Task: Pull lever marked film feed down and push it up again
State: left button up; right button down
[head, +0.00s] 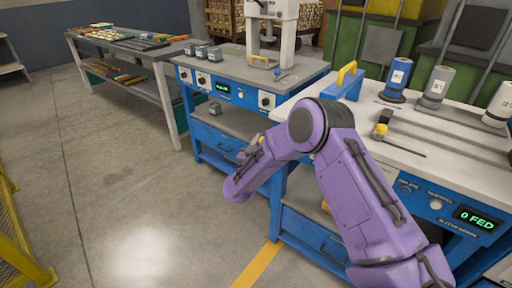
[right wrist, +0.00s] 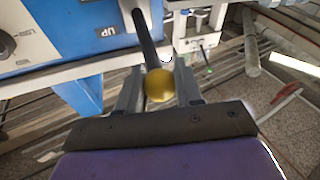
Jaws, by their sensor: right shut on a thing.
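The lever shows in the right wrist view as a dark rod (right wrist: 146,38) with a yellow ball knob (right wrist: 159,86) at its end. The rod runs up the picture beside a blue panel with a plate reading "UP" (right wrist: 106,32). I see no readable "film feed" marking. My right gripper (right wrist: 160,72) has its two grey fingers on either side of the lever at the knob and is shut on it. In the head view my right arm hides most of the lever's surroundings. My left gripper is in neither view.
A blue workbench (head: 395,130) at right has a display reading "0 FED" (head: 480,218) and several spools on top. A second blue bench (head: 230,68) carries a white press (head: 270,22). A grey table (head: 125,48) stands further left. Open floor (head: 140,200) lies left.

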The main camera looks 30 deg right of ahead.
notch_tip(320, 180, down, 10)
jog(key=n+t+h+b, duration=0.2)
jog(key=t+h+b, duration=0.1)
jog(key=b, duration=0.9)
jog(key=shift+d+r+t+b, duration=0.25)
jog(key=shift+d+t+b, duration=0.05)
jog(key=shift+d, duration=0.15)
jog(key=shift+w, duration=0.1)
jog(key=c, duration=0.8)
grip_release()
jog(key=shift+w+d+f, duration=0.1)
jog(key=shift+d, duration=0.05)
jog(key=shift+o, duration=0.2)
jog(key=v, duration=1)
jog(key=shift+f, duration=0.2)
